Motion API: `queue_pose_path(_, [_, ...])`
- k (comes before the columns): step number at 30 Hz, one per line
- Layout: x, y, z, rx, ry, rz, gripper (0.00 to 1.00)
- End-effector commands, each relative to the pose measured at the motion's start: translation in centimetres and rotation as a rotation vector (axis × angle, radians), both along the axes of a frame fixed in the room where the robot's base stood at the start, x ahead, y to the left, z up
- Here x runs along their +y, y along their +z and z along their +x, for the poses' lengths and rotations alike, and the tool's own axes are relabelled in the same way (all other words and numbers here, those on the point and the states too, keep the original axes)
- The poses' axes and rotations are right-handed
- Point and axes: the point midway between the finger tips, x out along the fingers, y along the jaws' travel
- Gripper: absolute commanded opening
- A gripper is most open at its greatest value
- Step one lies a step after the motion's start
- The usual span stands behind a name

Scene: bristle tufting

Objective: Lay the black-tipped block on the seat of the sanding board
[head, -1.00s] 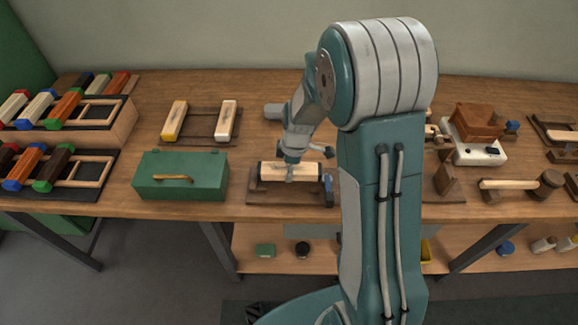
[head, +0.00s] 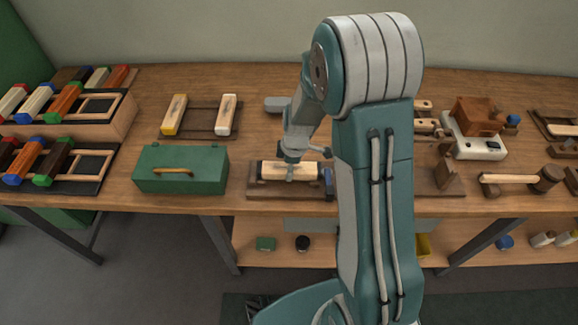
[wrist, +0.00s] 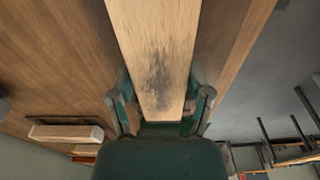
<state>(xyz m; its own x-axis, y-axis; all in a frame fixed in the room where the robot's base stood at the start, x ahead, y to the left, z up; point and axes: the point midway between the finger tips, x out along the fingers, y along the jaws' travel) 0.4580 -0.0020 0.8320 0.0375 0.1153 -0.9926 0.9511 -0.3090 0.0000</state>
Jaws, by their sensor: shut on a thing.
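A green toolbox (head: 180,180) stands left of the board. Behind it a dark rack (head: 200,108) holds a yellow-ended and a white-ended block. Racks of coloured-ended blocks (head: 62,102) fill the far left. A mallet (head: 520,181) lies at the right.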

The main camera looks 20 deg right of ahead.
Motion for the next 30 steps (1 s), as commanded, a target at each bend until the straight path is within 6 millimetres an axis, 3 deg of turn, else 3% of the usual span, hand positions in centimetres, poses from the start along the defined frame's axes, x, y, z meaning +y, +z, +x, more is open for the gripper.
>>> queue_pose_path(30, [0.00,-0.79,-0.01,0.001,0.000,0.000,0.09])
